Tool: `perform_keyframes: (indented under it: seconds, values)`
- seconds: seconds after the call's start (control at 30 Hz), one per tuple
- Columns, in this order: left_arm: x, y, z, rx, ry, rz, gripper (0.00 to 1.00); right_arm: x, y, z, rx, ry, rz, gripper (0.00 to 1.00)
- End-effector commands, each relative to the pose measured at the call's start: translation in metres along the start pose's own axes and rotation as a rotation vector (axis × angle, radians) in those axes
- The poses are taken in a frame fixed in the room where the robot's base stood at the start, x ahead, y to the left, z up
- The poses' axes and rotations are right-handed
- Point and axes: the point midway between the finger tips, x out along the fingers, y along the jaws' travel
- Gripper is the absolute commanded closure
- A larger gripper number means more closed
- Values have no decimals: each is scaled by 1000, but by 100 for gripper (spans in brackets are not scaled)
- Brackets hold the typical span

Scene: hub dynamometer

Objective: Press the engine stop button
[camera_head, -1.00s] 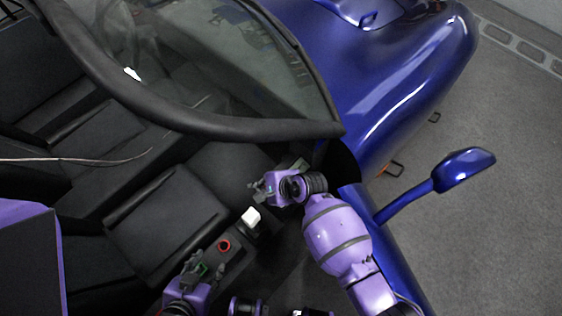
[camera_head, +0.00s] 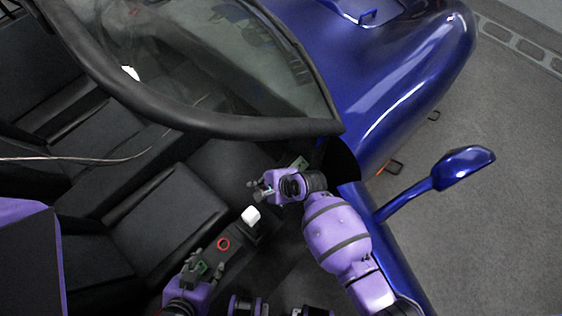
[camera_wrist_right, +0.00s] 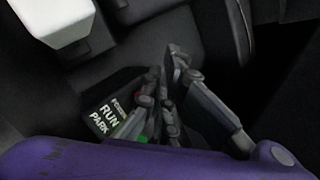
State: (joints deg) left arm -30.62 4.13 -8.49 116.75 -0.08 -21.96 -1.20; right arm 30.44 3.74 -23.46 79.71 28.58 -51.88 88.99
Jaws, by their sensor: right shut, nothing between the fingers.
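A red ring (camera_head: 223,244) with a dark centre, which looks like a round button, is set in the dark console in the head view. No lettering on it can be read. My left gripper (camera_head: 197,264) is just below and left of the ring, apart from it in the picture; its finger gap is too small to judge. My right gripper (camera_head: 255,189) is shut and empty, up and right of the ring, beyond the white knob. In the right wrist view its fingers (camera_wrist_right: 172,62) are together, beside a dark panel (camera_wrist_right: 115,110) lettered RUN and PARK.
The white knob (camera_head: 251,216) stands on the console between my grippers and also shows in the right wrist view (camera_wrist_right: 58,18). A dark seat (camera_head: 165,222) lies left of the console. The windscreen frame (camera_head: 200,124) and blue bodywork (camera_head: 400,110) bound the space above and right.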

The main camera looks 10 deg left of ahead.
Motion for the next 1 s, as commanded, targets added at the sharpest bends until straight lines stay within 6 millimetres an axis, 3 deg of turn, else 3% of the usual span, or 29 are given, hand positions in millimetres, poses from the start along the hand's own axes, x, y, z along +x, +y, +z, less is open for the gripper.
perform_keyframes:
  seconds: [1.0]
  values:
    - [0,0,2,-1,-4,0,60,8,4,-4,0,0,0,100]
